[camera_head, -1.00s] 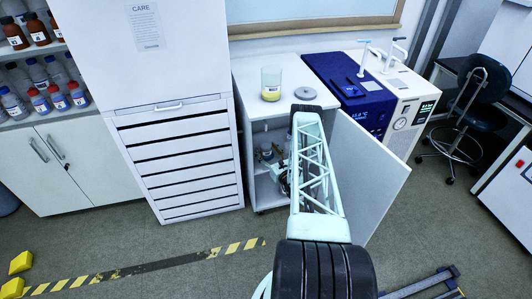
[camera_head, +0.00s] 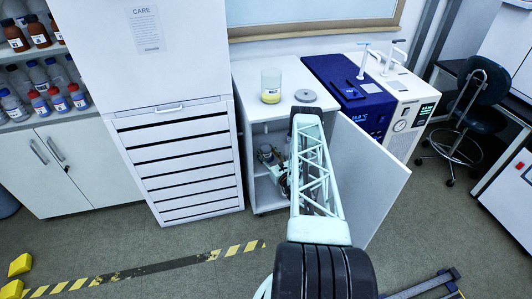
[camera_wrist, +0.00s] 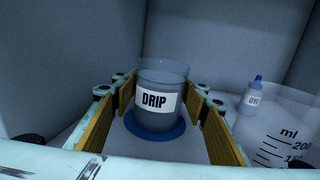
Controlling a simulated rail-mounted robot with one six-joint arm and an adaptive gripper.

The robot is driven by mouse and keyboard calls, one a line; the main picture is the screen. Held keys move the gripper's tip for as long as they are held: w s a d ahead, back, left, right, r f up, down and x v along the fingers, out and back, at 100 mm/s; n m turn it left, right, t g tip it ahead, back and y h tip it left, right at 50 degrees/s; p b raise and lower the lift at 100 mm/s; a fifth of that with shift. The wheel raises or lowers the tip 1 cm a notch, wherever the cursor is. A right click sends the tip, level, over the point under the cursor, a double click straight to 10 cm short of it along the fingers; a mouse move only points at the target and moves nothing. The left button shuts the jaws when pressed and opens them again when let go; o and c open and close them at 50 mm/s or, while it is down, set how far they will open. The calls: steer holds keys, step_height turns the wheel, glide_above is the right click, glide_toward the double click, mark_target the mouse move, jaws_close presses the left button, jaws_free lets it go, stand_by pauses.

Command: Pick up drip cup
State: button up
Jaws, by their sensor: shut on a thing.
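The drip cup (camera_wrist: 160,85) is a clear cup with a white "DRIP" label, standing upright in the wrist view. My gripper (camera_wrist: 162,108) has its yellow-padded fingers on either side of the cup and is shut on it. A round blue base or disc (camera_wrist: 153,128) shows under the cup; I cannot tell whether they are joined. In the head view my arm reaches into the open white cabinet (camera_head: 252,195), and the cup is too small and hidden to make out there.
A graduated beaker (camera_wrist: 285,125) stands close on the right, with a small blue-capped bottle (camera_wrist: 253,97) behind it. Cabinet walls enclose the space. The open cabinet door (camera_head: 368,175) stands right of my arm. A glass with yellow contents (camera_head: 271,86) stands on top.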

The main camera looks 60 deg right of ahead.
steer(key=shift+r, duration=0.35)
step_height(320, 180, up, 9)
steer(key=p, duration=0.1)
stand_by(1.2)
steer(key=shift+r, duration=0.1)
stand_by(0.6)
steer(key=shift+w+a+f, duration=0.1)
steer(key=shift+f, duration=0.2)
stand_by(0.4)
